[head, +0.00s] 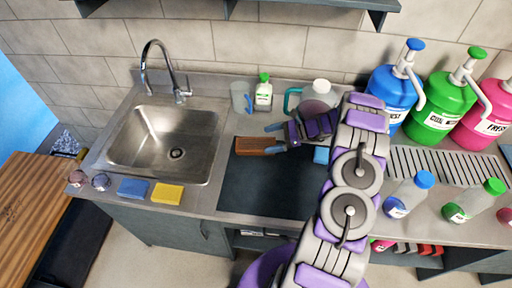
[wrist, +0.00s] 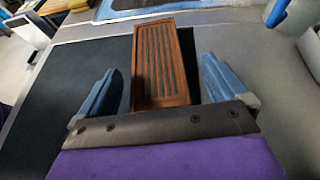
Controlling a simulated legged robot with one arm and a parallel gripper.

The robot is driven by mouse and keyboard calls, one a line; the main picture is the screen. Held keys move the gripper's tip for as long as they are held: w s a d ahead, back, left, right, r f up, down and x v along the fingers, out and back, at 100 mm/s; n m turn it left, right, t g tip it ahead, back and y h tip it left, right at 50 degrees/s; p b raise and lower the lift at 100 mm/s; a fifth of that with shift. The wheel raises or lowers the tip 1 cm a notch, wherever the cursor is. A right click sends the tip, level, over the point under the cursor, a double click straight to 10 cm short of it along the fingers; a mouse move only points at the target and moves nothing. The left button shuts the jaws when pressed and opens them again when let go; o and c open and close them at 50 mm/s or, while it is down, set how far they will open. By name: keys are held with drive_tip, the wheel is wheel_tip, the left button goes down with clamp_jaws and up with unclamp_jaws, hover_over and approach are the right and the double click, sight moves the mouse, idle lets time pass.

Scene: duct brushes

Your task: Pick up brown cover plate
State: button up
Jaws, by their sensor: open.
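The brown cover plate (wrist: 163,62) is a flat rectangular piece with long slots, lying on the dark mat. In the head view it shows as a brown strip (head: 254,145) on the mat near the sink's right edge. My gripper (wrist: 158,85) is open, with one blue finger on each side of the plate in the wrist view. I see gaps between both fingers and the plate. The plate's near end is hidden behind the gripper's dark front edge. In the head view my gripper (head: 275,139) is at the plate's right end and partly covers it.
The dark mat (head: 262,194) is mostly clear. The sink (head: 165,140) is to the left, with a blue sponge (head: 133,188) and a yellow sponge (head: 167,193) before it. A green-capped bottle (head: 263,95) and a teal-handled jug (head: 318,97) stand behind the plate. Large pump bottles (head: 445,100) stand right.

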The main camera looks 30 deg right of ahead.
sight(257, 144)
drive_tip(key=shift+s+b+x, duration=0.15)
drive_tip(key=shift+b+x, duration=0.2)
drive_tip(key=shift+x, duration=0.95)
drive_tip(key=shift+s+b+x, duration=0.1)
drive_tip(key=shift+b+x, duration=0.2)
drive_tip(key=shift+x, duration=1.05)
drive_tip(key=shift+f, duration=0.15)
drive_tip(key=c, duration=1.1)
